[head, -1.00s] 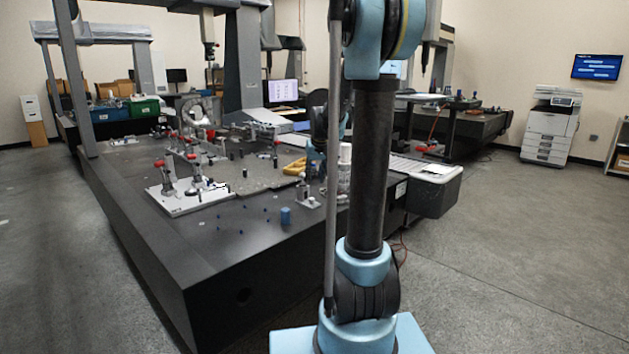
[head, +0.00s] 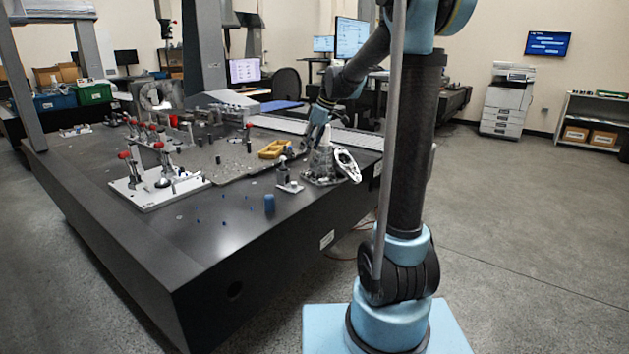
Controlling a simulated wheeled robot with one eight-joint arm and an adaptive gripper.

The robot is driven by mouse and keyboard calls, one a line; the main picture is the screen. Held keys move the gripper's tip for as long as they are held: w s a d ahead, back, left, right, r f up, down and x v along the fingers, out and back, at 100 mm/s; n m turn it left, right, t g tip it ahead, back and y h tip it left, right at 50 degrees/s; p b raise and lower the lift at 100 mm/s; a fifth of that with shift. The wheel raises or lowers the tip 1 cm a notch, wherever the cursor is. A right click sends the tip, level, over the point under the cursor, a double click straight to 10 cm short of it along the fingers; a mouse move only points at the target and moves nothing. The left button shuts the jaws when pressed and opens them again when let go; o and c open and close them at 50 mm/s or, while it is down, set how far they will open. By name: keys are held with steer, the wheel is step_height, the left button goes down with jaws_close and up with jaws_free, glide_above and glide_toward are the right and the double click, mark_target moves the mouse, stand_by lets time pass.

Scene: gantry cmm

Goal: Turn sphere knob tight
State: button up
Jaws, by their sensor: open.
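A small sphere stand (head: 289,181) stands on the dark granite table (head: 228,237), near its right edge. It has a light square base, a dark body and what looks like a small pale ball (head: 283,160) on top. The knob itself is too small to make out. My gripper (head: 316,140) points down at the end of my arm, to the right of and above the sphere stand, apart from it. It is by the top of a grey casting (head: 321,166). Its fingers are small and partly lost against the casting; it appears open and empty.
A pale oval part with holes (head: 347,165) leans at the casting's right. A white fixture plate with red-knobbed clamps (head: 158,190) is at left. The table's front is mostly clear.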

glide_toward(296, 183)
steer(key=x, duration=0.8)
steer(key=shift+w+a+f, duration=0.15)
steer(key=shift+w+a, duration=0.15)
steer(key=shift+a, duration=0.1)
